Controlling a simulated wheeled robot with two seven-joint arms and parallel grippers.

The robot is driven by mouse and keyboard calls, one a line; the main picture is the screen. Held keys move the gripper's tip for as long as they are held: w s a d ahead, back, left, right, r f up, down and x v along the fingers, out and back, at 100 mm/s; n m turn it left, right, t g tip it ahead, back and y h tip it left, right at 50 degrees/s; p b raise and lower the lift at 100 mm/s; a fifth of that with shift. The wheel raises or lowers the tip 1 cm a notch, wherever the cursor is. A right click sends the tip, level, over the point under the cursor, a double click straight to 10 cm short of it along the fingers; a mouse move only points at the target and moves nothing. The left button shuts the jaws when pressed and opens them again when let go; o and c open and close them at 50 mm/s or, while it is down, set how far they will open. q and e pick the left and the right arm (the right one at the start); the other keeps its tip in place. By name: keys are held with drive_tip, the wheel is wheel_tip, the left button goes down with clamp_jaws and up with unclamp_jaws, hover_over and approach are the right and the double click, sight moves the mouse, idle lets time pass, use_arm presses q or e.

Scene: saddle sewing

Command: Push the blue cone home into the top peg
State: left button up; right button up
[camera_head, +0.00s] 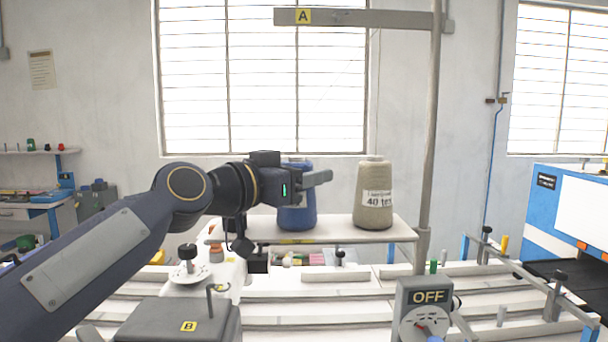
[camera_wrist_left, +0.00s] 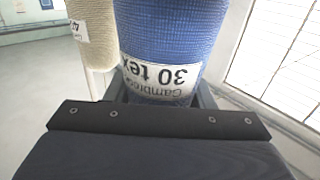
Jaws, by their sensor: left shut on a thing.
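The blue cone (camera_head: 297,217) stands upright over the left part of the white shelf, partly hidden behind my left gripper (camera_head: 318,177). In the left wrist view the blue cone (camera_wrist_left: 170,45) fills the space between the fingers, with a white "30 tex" label upside down. My left gripper is shut on it. I cannot tell whether the cone's base touches the shelf. The top peg is not visible; the cone or my gripper may hide it. My right gripper is not in view.
A beige cone (camera_head: 374,195) labelled "40 tex" stands right of the blue cone on the shelf (camera_head: 345,236). A grey post (camera_head: 432,130) with a crossbar marked A rises at the right. An OFF switch box (camera_head: 427,300) and a grey block marked B (camera_head: 180,322) are in front.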

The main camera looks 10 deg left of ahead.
use_arm(q)
drive_tip(key=o, duration=1.1)
drive_tip(key=shift+o, duration=0.2)
drive_tip(key=shift+s+a+f+b, duration=0.1)
drive_tip(key=shift+s+a+b, duration=0.25)
drive_tip(key=shift+s+b, duration=0.1)
drive_tip(key=b+v, duration=0.2)
drive_tip(key=v, duration=0.3)
drive_tip(key=shift+s+a+b, duration=0.15)
drive_tip(key=shift+s+b, duration=0.05)
drive_tip(key=shift+b, duration=0.15)
drive_tip(key=shift+s+a, duration=0.3)
drive_tip(key=shift+s, duration=0.15)
